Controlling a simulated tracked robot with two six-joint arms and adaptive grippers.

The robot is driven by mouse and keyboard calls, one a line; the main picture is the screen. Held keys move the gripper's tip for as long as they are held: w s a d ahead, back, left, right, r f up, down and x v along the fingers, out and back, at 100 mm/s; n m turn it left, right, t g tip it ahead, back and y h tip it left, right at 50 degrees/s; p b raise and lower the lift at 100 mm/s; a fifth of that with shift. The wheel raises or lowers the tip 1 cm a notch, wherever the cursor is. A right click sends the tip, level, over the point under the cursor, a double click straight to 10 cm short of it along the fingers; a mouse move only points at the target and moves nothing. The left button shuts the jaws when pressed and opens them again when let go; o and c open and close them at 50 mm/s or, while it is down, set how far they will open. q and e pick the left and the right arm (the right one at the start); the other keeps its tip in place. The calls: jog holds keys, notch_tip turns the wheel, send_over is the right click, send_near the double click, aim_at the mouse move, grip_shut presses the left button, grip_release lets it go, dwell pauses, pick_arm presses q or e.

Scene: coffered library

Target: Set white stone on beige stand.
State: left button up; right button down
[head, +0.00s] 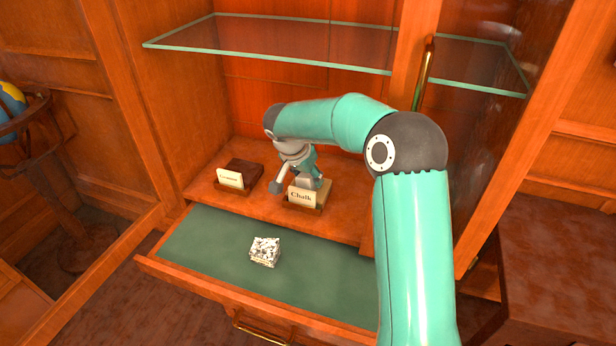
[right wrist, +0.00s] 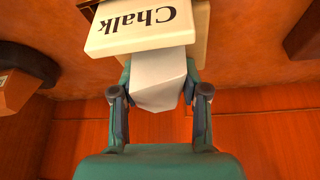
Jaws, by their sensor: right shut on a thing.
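My right gripper (head: 301,176) is shut on the white stone (right wrist: 160,82), a pale faceted piece between its two fingers (right wrist: 160,75) in the right wrist view. The beige stand (right wrist: 202,28) has a cream label (right wrist: 140,28) reading "Chalk". In the head view, the stand (head: 323,188) is on the cabinet's wooden floor, directly under the gripper, which partly hides it. The stone is over or at the stand's top; I cannot tell whether it touches. My left gripper is not in view.
A dark brown stand with a cream label (head: 231,178) is to the left. A speckled black-and-white stone (head: 265,251) lies in the open green-lined drawer (head: 205,238). A glass shelf (head: 270,42) crosses above my right arm. A brown block (right wrist: 14,92) shows in the wrist view.

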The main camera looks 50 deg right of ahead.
jog(key=shift+f, duration=0.2)
jog(key=c, duration=0.5)
grip_release()
jog(key=v, duration=1.2)
jog(key=shift+f, duration=0.1)
